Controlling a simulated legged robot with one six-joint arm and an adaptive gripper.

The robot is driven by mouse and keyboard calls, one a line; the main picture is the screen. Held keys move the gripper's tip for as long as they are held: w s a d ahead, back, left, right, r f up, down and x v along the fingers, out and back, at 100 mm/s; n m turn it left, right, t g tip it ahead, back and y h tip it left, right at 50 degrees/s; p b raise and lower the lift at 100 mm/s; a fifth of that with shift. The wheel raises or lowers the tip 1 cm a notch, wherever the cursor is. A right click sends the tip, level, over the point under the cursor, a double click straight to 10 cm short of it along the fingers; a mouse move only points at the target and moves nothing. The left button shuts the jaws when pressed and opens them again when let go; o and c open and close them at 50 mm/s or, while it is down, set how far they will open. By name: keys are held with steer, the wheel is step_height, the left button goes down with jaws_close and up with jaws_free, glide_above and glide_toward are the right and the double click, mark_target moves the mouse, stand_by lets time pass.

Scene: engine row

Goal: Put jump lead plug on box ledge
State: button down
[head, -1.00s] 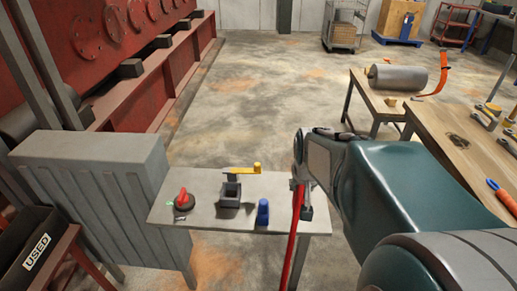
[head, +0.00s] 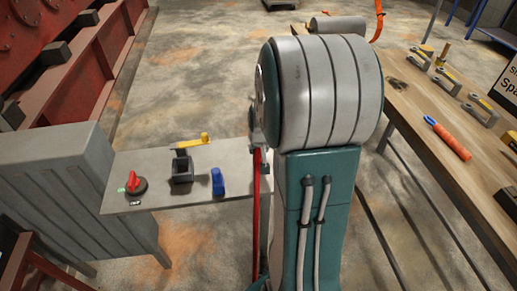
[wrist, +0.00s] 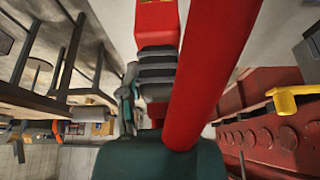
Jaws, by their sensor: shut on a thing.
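My gripper (head: 257,135) is mostly hidden behind my arm in the head view, at the right end of the grey ledge (head: 155,203). It is shut on the jump lead plug, whose red body with a dark ridged part appears to be the red block (wrist: 157,20) at the top of the wrist view. A thick red lead (head: 256,200) hangs from it past the ledge's right end, and crosses the wrist view diagonally. The finger contact is hidden. The ledge adjoins a ribbed grey box (head: 50,185) at left; whether the plug touches it cannot be told.
On the ledge stand a red rotary switch (head: 133,183), a dark socket block (head: 181,170) with a yellow lever (head: 193,141), and a blue piece (head: 217,182). A wooden bench (head: 430,130) with tools is at right. The ledge's front strip is bare.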

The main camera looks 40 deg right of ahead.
steer(key=shift+f, duration=0.2)
steer(key=shift+a, duration=0.2)
steer(key=shift+c, duration=1.5)
jaws_free()
steer(key=shift+a, duration=0.15)
steer(key=shift+d, duration=0.25)
